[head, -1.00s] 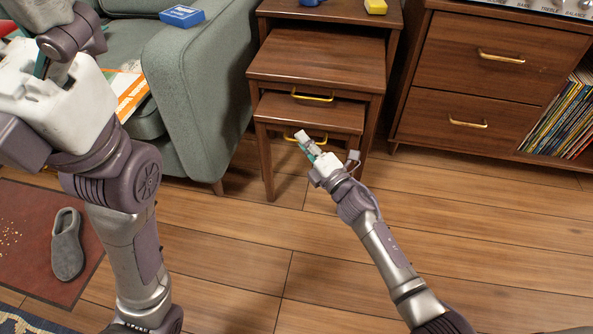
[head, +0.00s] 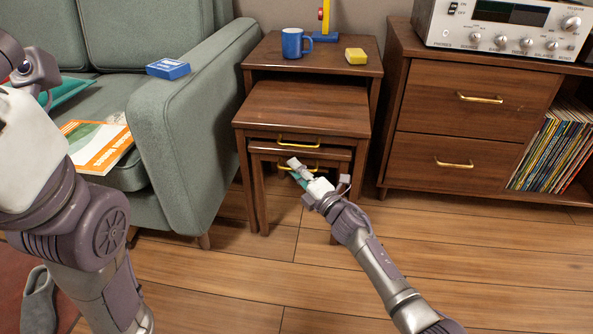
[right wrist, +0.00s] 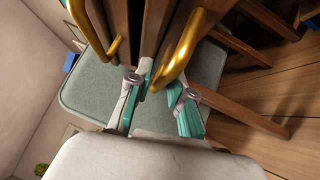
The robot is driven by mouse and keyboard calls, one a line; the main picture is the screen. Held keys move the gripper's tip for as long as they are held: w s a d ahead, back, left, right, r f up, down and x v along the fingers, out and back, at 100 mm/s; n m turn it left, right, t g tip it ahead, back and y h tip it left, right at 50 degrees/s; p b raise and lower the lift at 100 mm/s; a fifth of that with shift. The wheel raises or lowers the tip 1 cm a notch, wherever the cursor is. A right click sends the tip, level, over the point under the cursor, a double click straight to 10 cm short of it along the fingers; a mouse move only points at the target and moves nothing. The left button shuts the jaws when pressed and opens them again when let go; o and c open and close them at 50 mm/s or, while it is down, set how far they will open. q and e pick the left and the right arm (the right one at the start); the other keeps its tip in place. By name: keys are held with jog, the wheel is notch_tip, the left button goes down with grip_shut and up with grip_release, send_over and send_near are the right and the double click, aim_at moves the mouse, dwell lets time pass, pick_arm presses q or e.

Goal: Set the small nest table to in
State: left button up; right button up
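The small nest table (head: 264,205) is the lowest of three nested brown wooden tables in the head view. It stands upright beneath the middle table (head: 305,105), its front about level with that table's front. Its gold handle (head: 312,170) also shows large in the right wrist view (right wrist: 186,45). My right gripper (head: 296,172) is at this handle, with a finger on either side of the bar in the wrist view (right wrist: 160,88). I cannot tell whether the fingers clamp it. My left arm fills the left edge, and its fingers are not clear.
The largest table (head: 345,68) bears a blue mug (head: 292,43) and a yellow block (head: 355,55). A green sofa (head: 185,110) stands close on the left, a wooden cabinet (head: 430,130) with records on the right. The wooden floor (head: 400,235) in front is clear.

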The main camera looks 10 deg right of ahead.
jog(key=shift+o, duration=0.6)
jog(key=shift+s+d+f, duration=0.1)
jog(key=shift+s+d, duration=0.05)
jog(key=v, duration=1.1)
jog(key=shift+s, duration=0.3)
jog(key=shift+d, duration=0.1)
